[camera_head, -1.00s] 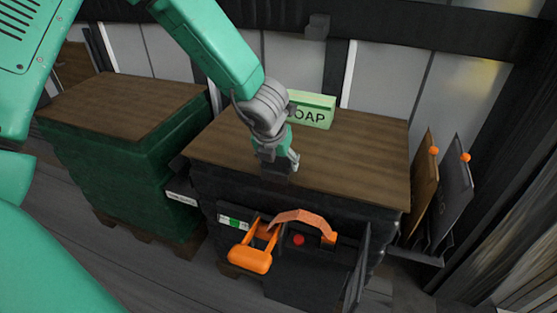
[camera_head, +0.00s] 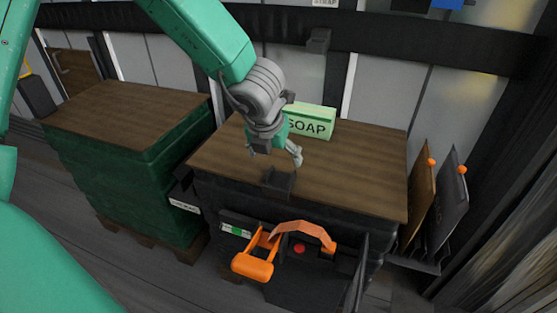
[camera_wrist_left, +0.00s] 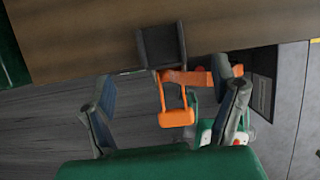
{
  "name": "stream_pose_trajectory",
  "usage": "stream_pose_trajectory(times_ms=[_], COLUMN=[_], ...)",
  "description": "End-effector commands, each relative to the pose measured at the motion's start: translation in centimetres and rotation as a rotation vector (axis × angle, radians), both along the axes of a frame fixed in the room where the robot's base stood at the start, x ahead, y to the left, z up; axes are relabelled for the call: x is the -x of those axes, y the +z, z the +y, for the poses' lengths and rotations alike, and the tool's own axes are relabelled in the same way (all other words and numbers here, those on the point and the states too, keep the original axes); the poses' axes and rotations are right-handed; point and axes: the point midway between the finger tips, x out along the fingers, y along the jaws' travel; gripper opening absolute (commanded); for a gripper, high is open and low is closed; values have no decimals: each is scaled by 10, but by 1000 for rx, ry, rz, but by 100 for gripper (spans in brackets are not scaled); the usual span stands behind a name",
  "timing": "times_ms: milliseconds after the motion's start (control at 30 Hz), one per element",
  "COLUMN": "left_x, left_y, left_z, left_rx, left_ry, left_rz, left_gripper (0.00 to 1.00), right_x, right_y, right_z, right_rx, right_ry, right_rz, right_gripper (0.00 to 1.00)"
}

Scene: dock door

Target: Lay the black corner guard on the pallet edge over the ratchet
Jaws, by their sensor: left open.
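The black corner guard (camera_head: 279,181) rests on the front edge of the wooden-topped, black-wrapped pallet load (camera_head: 345,165), above the orange ratchet (camera_head: 254,262). In the left wrist view the guard (camera_wrist_left: 161,46) sits across the edge, with the ratchet handle (camera_wrist_left: 177,117) below it. My left gripper (camera_head: 277,152) is open and empty, just above and behind the guard, apart from it. Its two spread fingers (camera_wrist_left: 170,92) also show in the wrist view. An orange strap (camera_head: 300,230) arches beside the ratchet. My right gripper is not in view.
A green soap box (camera_head: 310,122) stands on the load behind my gripper. A green-wrapped pallet load (camera_head: 120,165) stands to the left. Brown and dark boards with orange knobs (camera_head: 436,195) lean at the right. The right part of the top is clear.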

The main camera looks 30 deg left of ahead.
Motion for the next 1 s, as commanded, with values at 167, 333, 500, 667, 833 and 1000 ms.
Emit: stream_pose_trajectory(times_ms=[167,333,500,667,833,1000], left_x=[11,16,17,17,17,17], left_y=[31,42,43,43,43,42], left_z=[-3,-4,-4,-4,-4,-4], left_rx=[1,1,0,0,0,0], left_ry=[1,0,0,0,0,0], left_rz=[-1,1,1,1,1,1], left_gripper=[80,80,80,80,80,80], right_x=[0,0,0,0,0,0], right_y=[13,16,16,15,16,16], right_z=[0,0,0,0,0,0], right_rx=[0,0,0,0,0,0], right_ry=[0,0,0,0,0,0], right_rz=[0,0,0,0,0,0], right_gripper=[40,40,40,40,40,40])
